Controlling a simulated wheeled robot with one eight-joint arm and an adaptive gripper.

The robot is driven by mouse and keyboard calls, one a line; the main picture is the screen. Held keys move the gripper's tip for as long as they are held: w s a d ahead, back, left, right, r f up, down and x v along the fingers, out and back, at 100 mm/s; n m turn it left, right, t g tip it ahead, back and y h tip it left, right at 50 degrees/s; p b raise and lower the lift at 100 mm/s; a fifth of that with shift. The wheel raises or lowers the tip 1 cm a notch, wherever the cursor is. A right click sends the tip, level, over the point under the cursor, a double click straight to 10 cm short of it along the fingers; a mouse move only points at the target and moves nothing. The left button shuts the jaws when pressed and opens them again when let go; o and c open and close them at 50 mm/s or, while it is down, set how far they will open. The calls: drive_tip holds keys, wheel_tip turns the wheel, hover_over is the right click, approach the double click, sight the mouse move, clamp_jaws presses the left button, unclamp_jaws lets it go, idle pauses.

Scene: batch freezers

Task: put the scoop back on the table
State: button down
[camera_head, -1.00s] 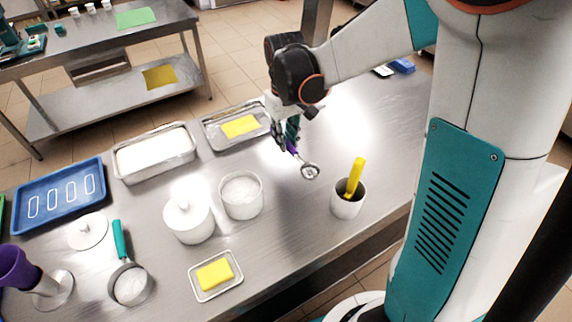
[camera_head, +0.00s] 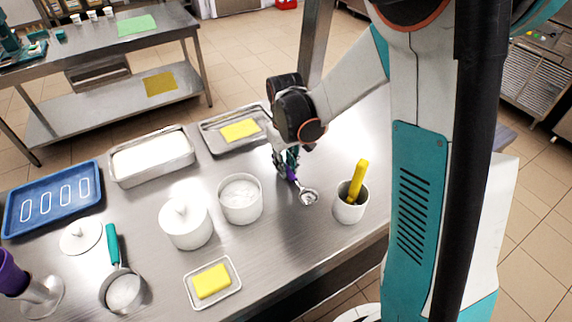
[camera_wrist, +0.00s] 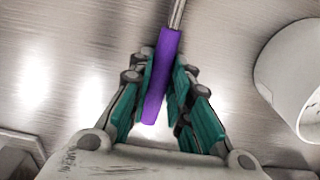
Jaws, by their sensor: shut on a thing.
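The scoop (camera_head: 308,197) has a purple handle and a small round metal bowl. My gripper (camera_head: 286,168) is shut on its purple handle, which also shows between the green fingers in the wrist view (camera_wrist: 163,75). The scoop's bowl is out of the wrist view. In the head view the scoop is at or just above the steel table (camera_head: 290,240), between a white tub and a white cup; I cannot tell whether it touches the surface.
The white cup (camera_head: 348,212) with a yellow-handled tool stands just right of the scoop. An open white tub (camera_head: 240,214) and a lidded white pot (camera_head: 186,238) stand left. A metal tray (camera_head: 208,131) with a yellow sponge lies behind. Bare table lies in front of the scoop.

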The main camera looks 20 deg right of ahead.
drive_tip(key=shift+f, duration=0.15)
drive_tip(key=c, duration=1.5)
unclamp_jaws()
wheel_tip(320, 180, up, 12)
drive_tip(key=p, duration=0.4)
drive_tip(key=shift+s+d+r+m+t, duration=0.1)
drive_tip(key=shift+s+r+m+t, duration=0.25)
drive_tip(key=shift+s+r+t, duration=1.85)
drive_tip(key=shift+s+d+r+m+t, duration=0.3)
drive_tip(key=shift+s+r, duration=0.8)
drive_tip(key=shift+s, duration=2.7)
drive_tip(key=shift+s+a+r+m+t, duration=0.15)
drive_tip(key=shift+s+r+m+t, duration=0.3)
drive_tip(key=shift+s+r+t, duration=1.75)
drive_tip(key=shift+s+f+g, duration=0.55)
drive_tip(key=shift+s+g, duration=0.25)
drive_tip(key=shift+g, duration=0.4)
